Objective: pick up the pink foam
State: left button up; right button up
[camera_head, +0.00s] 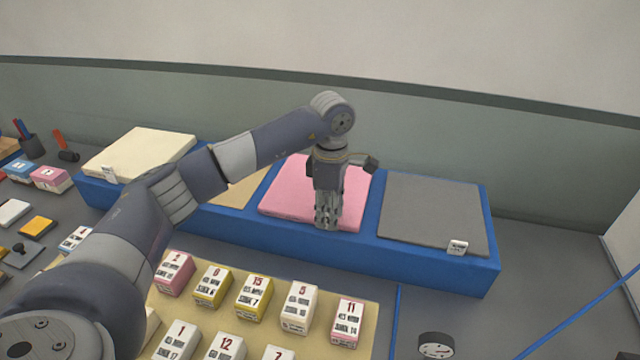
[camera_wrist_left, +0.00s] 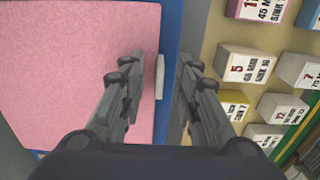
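The pink foam (camera_head: 288,190) lies flat on the blue platform (camera_head: 340,252), between a tan pad and a grey pad. My left gripper (camera_head: 327,224) points down over the front edge of the foam. In the left wrist view its two fingers (camera_wrist_left: 160,70) are apart, one over the foam (camera_wrist_left: 70,70) and one past its edge, with a white tag (camera_wrist_left: 159,78) between them. The gripper holds nothing. Whether the fingertips touch the foam is unclear. My right gripper is not in view.
A cream pad (camera_head: 140,150) lies at the platform's left and a grey pad (camera_head: 432,208) at its right. Numbered small boxes (camera_head: 253,297) stand on a tan board in front. A round dark object (camera_head: 436,346) sits at the front right.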

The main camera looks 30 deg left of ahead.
pick_arm(q)
jog(key=shift+f, duration=0.4)
jog(key=shift+c, duration=0.6)
grip_shut()
jog(key=shift+r, duration=0.1)
